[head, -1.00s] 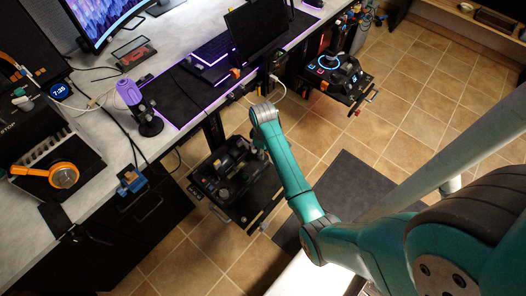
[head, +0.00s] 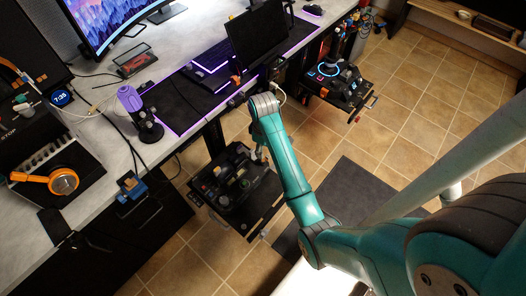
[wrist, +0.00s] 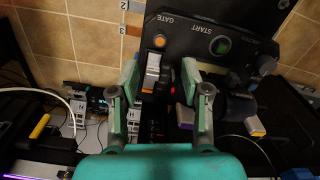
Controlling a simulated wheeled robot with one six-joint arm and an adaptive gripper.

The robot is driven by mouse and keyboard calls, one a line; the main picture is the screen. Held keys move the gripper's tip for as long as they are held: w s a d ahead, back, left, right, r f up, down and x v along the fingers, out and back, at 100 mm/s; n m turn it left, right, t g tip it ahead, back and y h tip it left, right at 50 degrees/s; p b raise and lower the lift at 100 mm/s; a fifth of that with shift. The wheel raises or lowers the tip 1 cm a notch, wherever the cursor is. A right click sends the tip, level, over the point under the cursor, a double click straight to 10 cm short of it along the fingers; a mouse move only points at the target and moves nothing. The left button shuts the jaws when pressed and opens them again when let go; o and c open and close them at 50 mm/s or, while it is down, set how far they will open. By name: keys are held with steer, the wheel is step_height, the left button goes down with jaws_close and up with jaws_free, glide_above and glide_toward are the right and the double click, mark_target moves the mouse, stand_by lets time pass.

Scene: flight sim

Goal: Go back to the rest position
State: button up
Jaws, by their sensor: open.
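My gripper (wrist: 160,76) shows in the wrist view with its two fingers apart and nothing held. Beyond and between the fingertips is a white and orange switch lever (wrist: 151,73) on a black control panel (wrist: 208,42). The panel carries the words GATE and START upside down, an orange button (wrist: 159,41) and a green button (wrist: 221,45). I cannot tell the gap between fingers and lever. In the head view my arm reaches down beside the desk, and its end is by a black control unit (head: 236,185) on a low mount.
The desk (head: 100,190) runs along the left, with a purple microphone (head: 139,112), an orange headset (head: 58,182) and a black screen (head: 257,38). A second control unit (head: 338,82) with a blue-lit ring stands off its far end. Tiled floor (head: 410,100) is open on the right.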

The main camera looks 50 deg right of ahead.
steer(key=shift+r, duration=0.1)
stand_by(0.5)
steer(key=shift+t+h, duration=0.3)
steer(key=shift+t, duration=0.3)
steer(key=s+a+f, duration=0.2)
steer(key=f, duration=0.1)
steer(key=a+f, duration=0.1)
steer(key=shift+s+a+f, duration=0.25)
steer(key=shift+s+a, duration=0.1)
steer(key=shift+s, duration=0.05)
steer(key=s+a+f+m+t+h, duration=0.15)
steer(key=s+a+t, duration=0.45)
steer(key=s+a, duration=0.6)
steer(key=s+a+r+m+t+y, duration=0.1)
steer(key=s+r+t, duration=0.3)
steer(key=s+r, duration=0.5)
steer(key=s+a+r+m+t+y, duration=0.1)
steer(key=s+a+r+t, duration=0.2)
steer(key=s+r, duration=0.6)
step_height(320, 180, up, 6)
steer(key=shift+a+t, duration=0.4)
steer(key=shift+a, duration=0.3)
